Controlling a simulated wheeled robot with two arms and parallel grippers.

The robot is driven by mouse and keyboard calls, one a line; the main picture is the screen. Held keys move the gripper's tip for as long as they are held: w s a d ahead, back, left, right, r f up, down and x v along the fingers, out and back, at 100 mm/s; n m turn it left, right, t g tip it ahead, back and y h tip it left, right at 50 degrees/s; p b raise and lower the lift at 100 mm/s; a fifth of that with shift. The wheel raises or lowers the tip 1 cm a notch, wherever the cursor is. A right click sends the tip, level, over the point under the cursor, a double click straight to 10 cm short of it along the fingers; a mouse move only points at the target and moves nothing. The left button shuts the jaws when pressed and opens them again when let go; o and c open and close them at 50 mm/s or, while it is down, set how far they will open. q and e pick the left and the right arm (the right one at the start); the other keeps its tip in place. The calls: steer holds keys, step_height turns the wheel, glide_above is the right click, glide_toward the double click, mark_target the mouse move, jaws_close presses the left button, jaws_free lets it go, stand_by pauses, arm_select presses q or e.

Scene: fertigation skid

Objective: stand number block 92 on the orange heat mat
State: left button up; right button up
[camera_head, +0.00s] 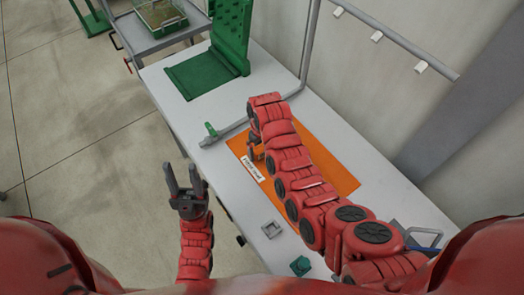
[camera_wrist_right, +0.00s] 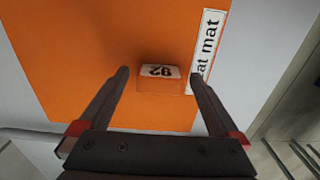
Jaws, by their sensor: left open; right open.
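The orange heat mat (camera_head: 325,172) lies flat on the white bench, with a white label strip along its left edge. In the right wrist view the mat (camera_wrist_right: 85,50) fills most of the picture. Number block 92 (camera_wrist_right: 160,85), orange-toned with a white face reading 92 upside down, is on the mat beside the label strip. My right gripper (camera_wrist_right: 158,74) is open, its fingers apart on either side of the block. In the head view my right arm hides the block. My left gripper (camera_head: 181,172) is open and empty, off the bench's left edge.
A green pegboard stand (camera_head: 231,40) is at the bench's far end. A grey pipe (camera_head: 308,45) rises at the back. A cart with a tray (camera_head: 160,14) stands beyond.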

mark_target(262, 149)
step_height(262, 149, up, 2)
steer(key=shift+w+a+r+b, duration=0.1)
steer(key=shift+w+r+b, duration=0.1)
steer(key=shift+b, duration=0.5)
step_height(262, 149, up, 3)
steer(key=shift+s+r+p, duration=0.1)
steer(key=shift+p, duration=0.4)
step_height(262, 149, up, 6)
steer(key=p, duration=0.4)
steer(key=shift+s+f, duration=0.1)
steer(key=shift+f, duration=0.15)
